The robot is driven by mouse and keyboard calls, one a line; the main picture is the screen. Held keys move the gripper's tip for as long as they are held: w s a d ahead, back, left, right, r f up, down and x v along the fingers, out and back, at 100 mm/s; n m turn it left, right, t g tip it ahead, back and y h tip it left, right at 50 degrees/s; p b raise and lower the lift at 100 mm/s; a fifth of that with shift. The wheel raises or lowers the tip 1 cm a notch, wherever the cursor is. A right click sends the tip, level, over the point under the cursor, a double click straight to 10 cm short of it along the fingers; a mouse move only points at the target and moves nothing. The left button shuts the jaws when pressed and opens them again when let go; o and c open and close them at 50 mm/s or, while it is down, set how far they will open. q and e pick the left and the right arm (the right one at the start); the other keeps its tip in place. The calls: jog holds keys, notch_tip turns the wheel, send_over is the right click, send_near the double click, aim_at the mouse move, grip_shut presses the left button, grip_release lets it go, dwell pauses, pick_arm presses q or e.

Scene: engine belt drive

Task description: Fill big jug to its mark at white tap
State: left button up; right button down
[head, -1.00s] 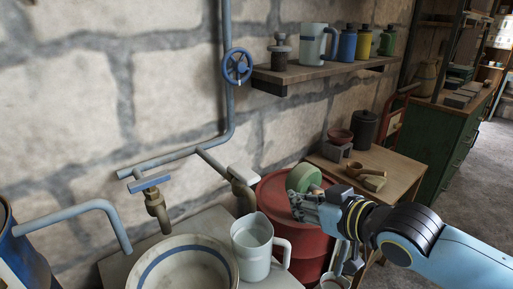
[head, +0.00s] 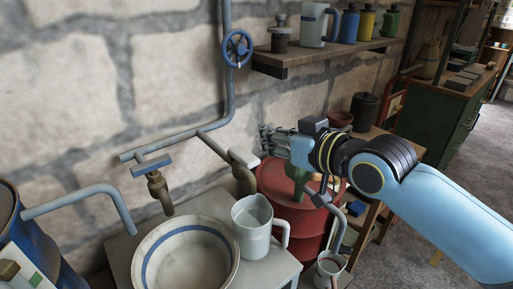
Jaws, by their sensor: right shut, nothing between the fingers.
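A pale translucent jug (head: 252,230) with a handle on its right stands upright on the bench beside the basin. I cannot make out its mark or any water level. The white tap (head: 243,158) has a white lever over a brass spout (head: 244,181), behind the jug's rim. My right gripper (head: 267,141) is shut and empty, just right of the white lever and above the red drum; I see a small gap to the lever. Another jug (head: 313,24) stands on the wall shelf. My left gripper is not in view.
A blue-handled tap (head: 151,164) hangs over a white basin (head: 147,274) left of the jug. A red drum (head: 306,224) stands right of the bench. A bucket (head: 330,271) is below right. The shelf (head: 275,63) holds several bottles.

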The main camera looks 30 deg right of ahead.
aim_at(255, 159)
jog(key=w+f, duration=0.2)
jog(key=w, duration=0.1)
jog(key=w+f, duration=0.1)
jog(key=f, duration=0.1)
jog(key=shift+w+a+f, duration=0.1)
jog(key=shift+w+a, duration=0.2)
jog(key=shift+a, duration=0.05)
jog(key=shift+f, duration=0.55)
jog(key=shift+s+f+b, duration=0.25)
jog(key=shift+f+b, duration=0.2)
jog(key=shift+b, duration=0.1)
jog(key=f+b, duration=0.1)
jog(key=b, duration=0.1)
jog(key=t+b, duration=0.1)
jog(key=b, duration=0.1)
jog(key=shift+s+d+f+b, duration=0.1)
jog(key=shift+s+f+b, duration=0.25)
jog(key=shift+f, duration=0.05)
jog(key=shift+s, duration=0.1)
dwell(5.1)
